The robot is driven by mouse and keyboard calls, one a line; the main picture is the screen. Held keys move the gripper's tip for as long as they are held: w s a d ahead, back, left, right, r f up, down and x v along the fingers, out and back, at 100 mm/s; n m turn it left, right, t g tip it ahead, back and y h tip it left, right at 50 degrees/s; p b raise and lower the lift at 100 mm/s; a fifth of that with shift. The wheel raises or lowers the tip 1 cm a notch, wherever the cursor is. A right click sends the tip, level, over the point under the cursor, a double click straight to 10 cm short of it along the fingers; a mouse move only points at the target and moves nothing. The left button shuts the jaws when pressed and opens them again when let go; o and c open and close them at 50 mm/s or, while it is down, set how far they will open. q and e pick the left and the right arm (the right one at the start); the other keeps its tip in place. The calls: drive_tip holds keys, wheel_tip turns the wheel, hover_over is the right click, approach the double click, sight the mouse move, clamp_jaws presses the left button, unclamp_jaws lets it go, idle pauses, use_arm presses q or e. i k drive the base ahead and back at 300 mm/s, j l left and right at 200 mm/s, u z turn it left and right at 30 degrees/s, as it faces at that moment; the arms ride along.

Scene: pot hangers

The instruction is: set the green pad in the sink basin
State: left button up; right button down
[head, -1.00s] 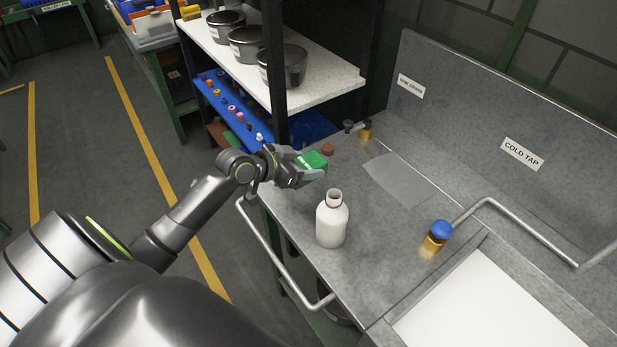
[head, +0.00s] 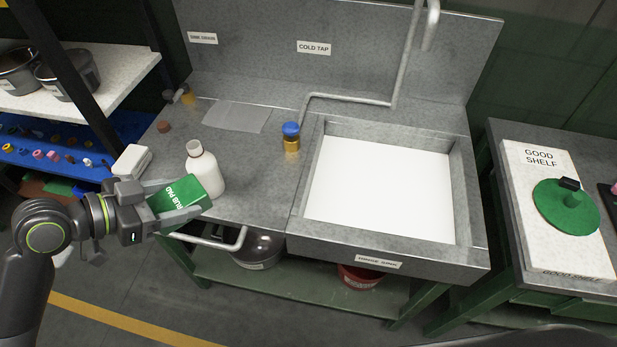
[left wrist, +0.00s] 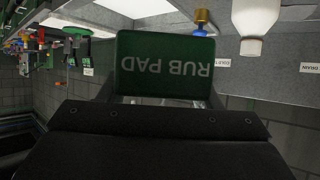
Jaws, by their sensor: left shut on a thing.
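The green pad (head: 181,199), lettered RUB PAD, is held in my left gripper (head: 178,205), which is shut on it. In the head view it is in front of the counter's left part, close to the white bottle (head: 203,171); I cannot tell whether they touch. The pad also fills the middle of the left wrist view (left wrist: 165,66). The sink basin (head: 463,192) lies to the right of the pad, with a plain white bottom. Its front carries a label. My right gripper is not in view.
A blue-topped brass tap (head: 291,137) stands left of the basin, with a bent pipe (head: 398,72) rising behind it. A grey sheet (head: 236,117) lies on the counter. A rail (head: 236,240) runs along the front. A green lid (head: 566,207) lies on the shelf at right.

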sight(409, 210)
drive_tip(key=z, duration=1.5)
drive_tip(key=j+z, duration=0.35)
drive_tip(key=i+j+z, duration=0.1)
drive_tip(key=j+z, duration=0.6)
drive_tip(key=k+j, duration=0.05)
drive_tip(key=j, duration=0.05)
